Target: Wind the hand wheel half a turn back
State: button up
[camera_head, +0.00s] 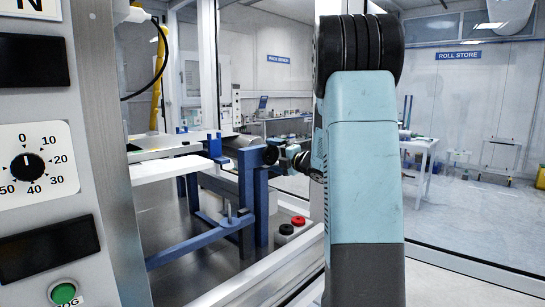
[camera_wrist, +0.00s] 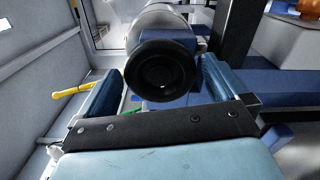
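The black round hand wheel (camera_wrist: 162,72), with a dished face, is on the end of a pale grey cylinder in the wrist view. In the head view it shows small and dark (camera_head: 270,155) at the blue frame. My gripper (camera_wrist: 162,70) is open, with one blue finger on each side of the wheel. I see no clear contact with the rim. In the head view my gripper (camera_head: 285,153) is small beside the wheel, partly hidden by my own arm. The wheel's turn angle cannot be read.
A blue frame (camera_head: 254,200) supports the roller area. Red and black buttons (camera_head: 298,221) sit below it. A control panel (camera_head: 45,220) with a dial fills the left side. A yellow handle-like part (camera_wrist: 72,90) lies left of my fingers. A white table (camera_head: 418,146) stands far off at right.

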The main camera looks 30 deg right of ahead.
jog(key=v, duration=0.6)
dwell(0.4)
jog(key=shift+w+a+m, duration=0.35)
jog(key=shift+w+m, duration=0.6)
jog(key=shift+m, duration=1.4)
jog(key=shift+w+a+m, duration=0.35)
jog(key=shift+w+m, duration=0.6)
jog(key=shift+m, duration=1.35)
jog(key=shift+w+a+m, duration=0.4)
jog(key=shift+w+m, duration=0.5)
jog(key=shift+m, duration=1.45)
